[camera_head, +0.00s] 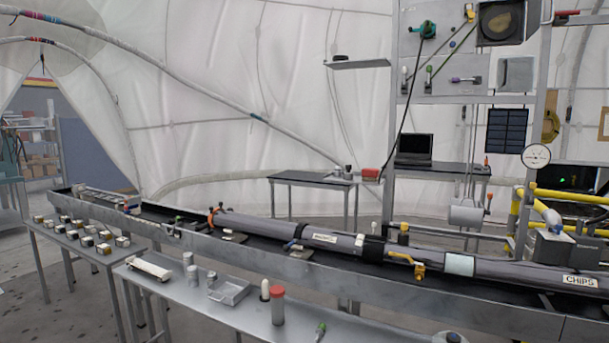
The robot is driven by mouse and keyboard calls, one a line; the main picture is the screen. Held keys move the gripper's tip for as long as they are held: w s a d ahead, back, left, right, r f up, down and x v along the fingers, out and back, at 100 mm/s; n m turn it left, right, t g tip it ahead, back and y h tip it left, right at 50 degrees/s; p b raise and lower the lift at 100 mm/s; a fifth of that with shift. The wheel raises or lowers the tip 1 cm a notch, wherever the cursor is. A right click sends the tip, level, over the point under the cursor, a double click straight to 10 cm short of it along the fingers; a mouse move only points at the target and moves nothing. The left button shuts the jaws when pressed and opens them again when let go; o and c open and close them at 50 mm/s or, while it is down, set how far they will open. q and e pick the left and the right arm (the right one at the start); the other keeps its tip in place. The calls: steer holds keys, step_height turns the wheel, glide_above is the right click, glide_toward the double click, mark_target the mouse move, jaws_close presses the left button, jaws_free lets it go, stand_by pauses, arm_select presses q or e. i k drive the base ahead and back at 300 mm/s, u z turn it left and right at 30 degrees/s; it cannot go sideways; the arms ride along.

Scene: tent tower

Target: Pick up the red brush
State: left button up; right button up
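I cannot clearly make out a red brush. A clear cylinder with a red-orange top (277,291) stands on the front metal table, beside a white cylinder with a dark tip (265,290). A thin red item (567,13) sits at the top of the rack at the upper right. Neither of my grippers is in view.
A long black-topped bench (180,232) carries a grey pipe (320,236) marked CHIPS. The front table (200,305) holds a metal tray (229,291), and a left table holds several small cubes (88,241). A rack with tools and yellow pipes stands right.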

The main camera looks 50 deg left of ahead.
mark_target(368, 174)
steer(key=u, duration=1.9)
